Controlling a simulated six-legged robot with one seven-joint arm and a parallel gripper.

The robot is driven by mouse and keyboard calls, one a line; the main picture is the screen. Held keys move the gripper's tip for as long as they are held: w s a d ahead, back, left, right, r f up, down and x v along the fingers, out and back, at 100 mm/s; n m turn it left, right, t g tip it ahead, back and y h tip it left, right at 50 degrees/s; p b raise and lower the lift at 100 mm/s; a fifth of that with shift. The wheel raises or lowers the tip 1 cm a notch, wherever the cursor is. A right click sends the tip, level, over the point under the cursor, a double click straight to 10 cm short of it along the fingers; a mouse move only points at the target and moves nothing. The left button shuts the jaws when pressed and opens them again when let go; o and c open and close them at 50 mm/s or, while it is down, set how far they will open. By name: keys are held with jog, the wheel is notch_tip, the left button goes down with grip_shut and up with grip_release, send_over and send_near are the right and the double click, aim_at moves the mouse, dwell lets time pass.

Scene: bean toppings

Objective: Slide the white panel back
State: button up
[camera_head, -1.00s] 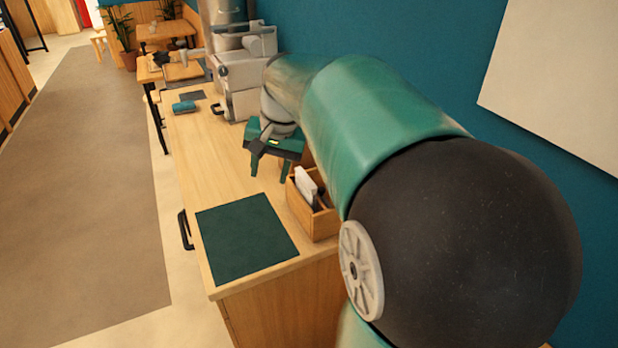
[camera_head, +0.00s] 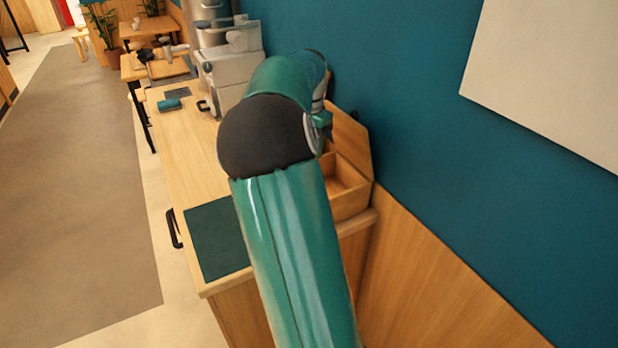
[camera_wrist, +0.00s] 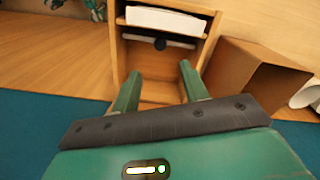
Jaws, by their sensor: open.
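A white block or panel (camera_wrist: 165,20) sits at the far end of an open wooden box in the wrist view. The wooden box (camera_wrist: 214,30) also shows in the head view (camera_head: 352,203), partly behind my arm. My gripper (camera_wrist: 160,72) is open, its two green fingers apart over the near part of the box with nothing between them. The fingers appear short of the white piece. In the head view my arm hides most of the gripper and the white piece.
A brown open carton-like holder (camera_wrist: 245,72) stands right of the box, with a white roll (camera_wrist: 306,94) beside it. A dark green mat (camera_head: 215,238) lies on the counter (camera_head: 190,165). A large off-white board (camera_head: 550,75) is on the teal wall (camera_head: 400,110).

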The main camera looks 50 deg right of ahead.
notch_tip(320, 180, down, 11)
jog(key=shift+f, duration=0.1)
dwell(0.3)
grip_shut()
